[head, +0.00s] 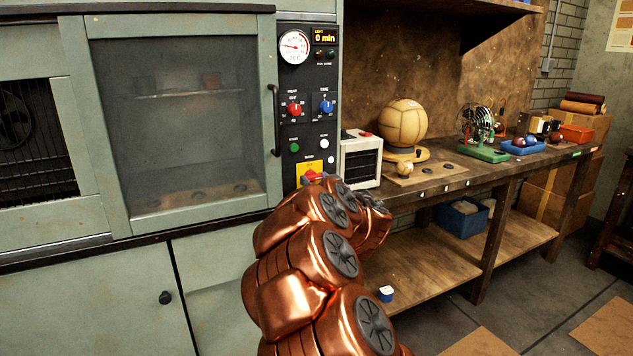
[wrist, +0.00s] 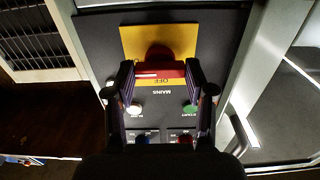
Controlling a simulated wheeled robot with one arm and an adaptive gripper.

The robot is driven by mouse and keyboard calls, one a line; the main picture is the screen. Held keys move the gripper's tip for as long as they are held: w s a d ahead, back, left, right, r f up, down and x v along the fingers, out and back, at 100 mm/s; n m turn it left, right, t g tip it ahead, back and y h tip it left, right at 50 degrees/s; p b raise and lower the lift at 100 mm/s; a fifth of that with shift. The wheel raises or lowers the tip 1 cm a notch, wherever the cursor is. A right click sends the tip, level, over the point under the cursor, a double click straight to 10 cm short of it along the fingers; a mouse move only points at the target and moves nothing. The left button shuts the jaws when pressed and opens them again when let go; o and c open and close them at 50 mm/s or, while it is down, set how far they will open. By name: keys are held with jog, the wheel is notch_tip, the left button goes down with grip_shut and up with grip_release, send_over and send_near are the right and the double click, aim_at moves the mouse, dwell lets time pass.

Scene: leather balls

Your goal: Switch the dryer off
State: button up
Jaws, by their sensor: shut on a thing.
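The dryer is a pale green cabinet (head: 95,220) with a closed glass door and a dark control panel (head: 322,125). A red mains switch handle (wrist: 158,72) sits on a yellow plate (wrist: 185,40) low on the panel. It lies level across the wrist view, with the word OFF beside it and MAINS on the panel. My gripper (wrist: 160,75) is shut on the red handle, one finger at each end. In the head view my copper arm hides most of the gripper and part of the switch. The display (head: 325,37) reads 0 min left.
A small white heater-like box (head: 361,160) stands close to the right of the panel. The workbench (head: 440,185) beyond it holds a large tan ball (head: 403,124), a small ball and a green-based device (head: 482,153). A blue bin (head: 463,218) sits on the lower shelf.

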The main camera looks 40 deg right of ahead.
jog(key=shift+n, duration=0.4)
jog(key=shift+c, duration=0.3)
jog(key=n, duration=0.3)
jog(key=shift+f+n, duration=0.1)
jog(key=shift+n, duration=0.3)
jog(key=n, duration=0.4)
jog(key=shift+n+b, duration=0.3)
jog(key=shift+b, duration=0.05)
jog(key=n+b, duration=0.1)
jog(key=n, duration=0.3)
jog(key=shift+f, duration=0.1)
jog(key=shift+n+b, duration=0.8)
jog(key=shift+n, duration=1.5)
jog(key=o, duration=1.2)
jog(key=shift+c, duration=0.2)
jog(key=shift+r, duration=0.2)
